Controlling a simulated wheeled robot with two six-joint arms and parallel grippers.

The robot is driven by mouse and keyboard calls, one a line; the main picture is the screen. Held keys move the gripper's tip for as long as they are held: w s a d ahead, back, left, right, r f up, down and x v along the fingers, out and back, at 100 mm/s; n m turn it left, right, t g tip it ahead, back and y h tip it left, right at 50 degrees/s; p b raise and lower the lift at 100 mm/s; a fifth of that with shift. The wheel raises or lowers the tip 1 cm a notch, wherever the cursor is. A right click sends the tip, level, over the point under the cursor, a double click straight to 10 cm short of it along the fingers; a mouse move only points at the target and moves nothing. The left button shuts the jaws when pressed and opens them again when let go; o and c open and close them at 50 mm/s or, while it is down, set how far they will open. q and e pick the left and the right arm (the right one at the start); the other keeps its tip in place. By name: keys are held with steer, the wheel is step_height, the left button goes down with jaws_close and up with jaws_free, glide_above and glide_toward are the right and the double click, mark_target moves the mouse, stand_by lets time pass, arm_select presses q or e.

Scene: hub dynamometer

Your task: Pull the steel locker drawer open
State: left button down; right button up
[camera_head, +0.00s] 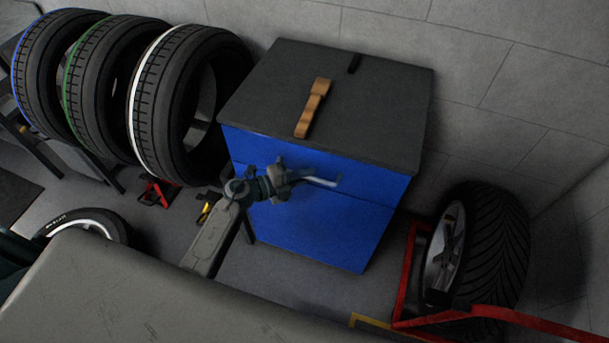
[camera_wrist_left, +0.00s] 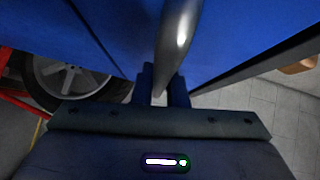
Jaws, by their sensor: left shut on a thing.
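The steel locker (camera_head: 322,235) is a blue cabinet with a dark grey top, standing against the wall in the head view. Its drawer front (camera_head: 310,170) is the upper blue panel, with a pale metal bar handle (camera_head: 321,181). My left gripper (camera_head: 290,182) is at the handle, at the front of the drawer. In the left wrist view the gripper's fingers (camera_wrist_left: 163,85) are shut on the metal handle (camera_wrist_left: 177,45), close to the blue front. The gripper hides part of the handle in the head view. I cannot see my right gripper.
A brown strap-like object (camera_head: 313,108) lies on the locker top. Several tyres (camera_head: 165,100) stand on a rack at the left. A wheel (camera_head: 480,250) with a red frame (camera_head: 403,285) stands at the right. A grey surface (camera_head: 120,295) fills the lower left foreground.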

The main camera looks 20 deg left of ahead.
arm_select(q)
steer(key=shift+s, duration=0.1)
steer(key=s+p, duration=0.4)
steer(key=s, duration=2.2)
steer(key=shift+a, duration=0.45)
steer(key=c, duration=1.5)
jaws_free()
steer(key=shift+o, duration=0.2)
